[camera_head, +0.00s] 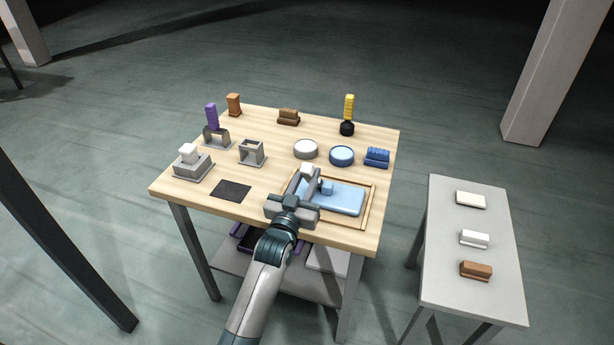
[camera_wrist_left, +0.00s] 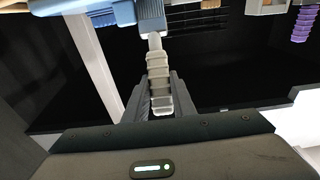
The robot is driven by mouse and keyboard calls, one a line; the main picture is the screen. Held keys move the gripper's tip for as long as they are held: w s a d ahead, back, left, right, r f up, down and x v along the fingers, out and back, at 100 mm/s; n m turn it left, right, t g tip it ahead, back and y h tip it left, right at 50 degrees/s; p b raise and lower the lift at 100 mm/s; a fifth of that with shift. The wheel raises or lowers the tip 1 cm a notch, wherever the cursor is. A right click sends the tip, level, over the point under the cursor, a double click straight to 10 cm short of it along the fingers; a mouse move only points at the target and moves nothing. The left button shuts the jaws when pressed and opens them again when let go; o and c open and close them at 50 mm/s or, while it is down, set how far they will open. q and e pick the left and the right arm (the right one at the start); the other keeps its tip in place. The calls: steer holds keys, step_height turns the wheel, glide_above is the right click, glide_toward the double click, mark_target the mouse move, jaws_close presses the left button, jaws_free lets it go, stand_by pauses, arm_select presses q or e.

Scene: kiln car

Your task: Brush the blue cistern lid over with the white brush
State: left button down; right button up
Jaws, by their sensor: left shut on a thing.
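The blue cistern lid (camera_head: 345,199) lies flat in a shallow wooden-edged tray (camera_head: 370,205) at the front right of the table. My left gripper (camera_head: 304,186) is over the tray's left part, shut on the white brush (camera_head: 307,169), whose pale end shows above the fingers. In the left wrist view the brush's ribbed pale handle (camera_wrist_left: 160,78) sits between the fingers of my left gripper (camera_wrist_left: 160,100). A blue part shows at the handle's far end; I cannot tell whether brush touches lid. My right gripper is not in view.
An empty grey holder (camera_head: 252,153), a purple upright tool (camera_head: 211,117) and a white round pot (camera_head: 305,148) stand behind. A blue round pot (camera_head: 341,156) and ribbed blue block (camera_head: 377,157) are behind the tray. A dark mat (camera_head: 231,191) lies left. A side table (camera_head: 470,215) stands right.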

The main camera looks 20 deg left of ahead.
arm_select(q)
steer(key=a, duration=0.5)
steer(key=shift+w+a+p, duration=0.15)
steer(key=shift+a+p, duration=0.1)
steer(key=shift+p, duration=0.1)
stand_by(0.4)
steer(key=shift+s+a+p, duration=0.1)
steer(key=shift+s+p, duration=1)
steer(key=shift+s, duration=0.7)
steer(key=shift+s+d+p, duration=0.1)
steer(key=shift+d+p, duration=0.25)
steer(key=shift+d, duration=2.55)
steer(key=shift+a, duration=0.15)
